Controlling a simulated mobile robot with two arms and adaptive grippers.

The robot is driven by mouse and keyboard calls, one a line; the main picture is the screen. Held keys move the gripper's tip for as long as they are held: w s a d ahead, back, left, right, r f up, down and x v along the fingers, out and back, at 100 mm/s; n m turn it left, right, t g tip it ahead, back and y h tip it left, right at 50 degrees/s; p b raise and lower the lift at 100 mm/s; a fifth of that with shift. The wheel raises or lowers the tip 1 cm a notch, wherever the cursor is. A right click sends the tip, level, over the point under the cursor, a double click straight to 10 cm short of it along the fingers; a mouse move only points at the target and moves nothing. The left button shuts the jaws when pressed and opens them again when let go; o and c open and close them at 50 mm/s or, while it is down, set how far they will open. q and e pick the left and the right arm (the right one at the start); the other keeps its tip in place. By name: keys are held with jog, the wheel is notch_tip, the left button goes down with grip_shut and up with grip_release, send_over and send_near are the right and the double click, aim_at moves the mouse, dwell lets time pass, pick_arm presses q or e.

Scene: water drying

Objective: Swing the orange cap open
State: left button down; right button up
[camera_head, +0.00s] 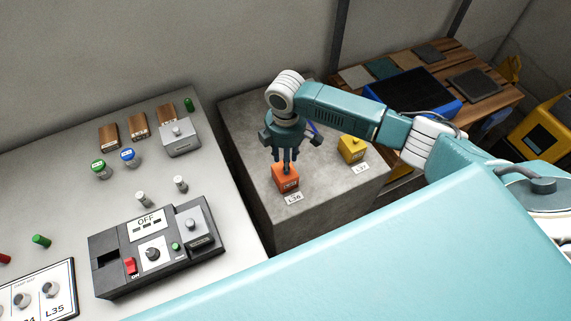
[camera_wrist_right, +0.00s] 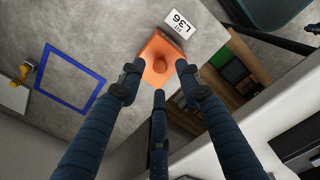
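The orange cap (camera_head: 287,182) sits on the grey block, with its L36 label (camera_head: 293,199) in front. In the right wrist view the orange cap (camera_wrist_right: 154,76) shows its round knob (camera_wrist_right: 161,64) on top. My right gripper (camera_head: 287,163) points down directly over the cap, with its dark fingers close to it. In the right wrist view the right gripper (camera_wrist_right: 158,76) has its fingers spread apart around the knob. Whether any finger touches the cap, I cannot tell. The cap looks closed. My left gripper is not in view.
A yellow cap (camera_head: 352,148) with the L37 label stands right of the orange one. A blue square outline (camera_wrist_right: 70,75) lies on the surface. A grey table (camera_head: 60,190) with a control box (camera_head: 158,248) is at left. A wooden table (camera_head: 480,113) stands behind.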

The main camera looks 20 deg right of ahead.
jog(key=shift+f, duration=1.9)
grip_shut()
